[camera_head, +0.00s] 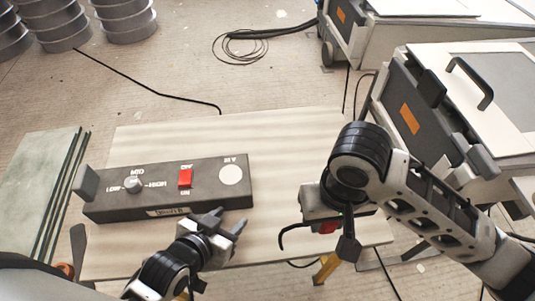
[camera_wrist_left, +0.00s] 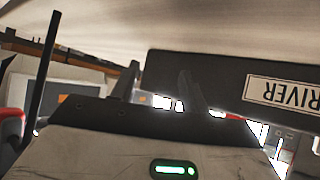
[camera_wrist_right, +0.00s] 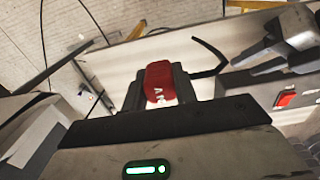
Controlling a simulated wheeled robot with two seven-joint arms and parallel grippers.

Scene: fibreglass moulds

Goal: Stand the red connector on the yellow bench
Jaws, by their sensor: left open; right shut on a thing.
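The red connector (camera_head: 326,227) is held in my right gripper (camera_head: 322,220), above the right front part of the bench. In the right wrist view the red connector (camera_wrist_right: 160,82) sits between the two dark fingers, with white marks on its face. A bent black piece, perhaps its cable, shows beside it. The bench (camera_head: 290,150) has a pale wood-like top, and a yellow leg (camera_head: 327,268) shows at its front. My left gripper (camera_head: 228,220) is open and empty at the front edge of the dark driver box. The connector's lower end is hard to see.
The long dark driver box (camera_head: 110,204), with a knob and a red switch (camera_head: 185,177), lies on the bench's left part. The bench's back and middle right are clear. Green-edged panels (camera_head: 45,180) stand at left. A grey-white cabinet (camera_head: 470,100) stands at right. Cables lie on the floor.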

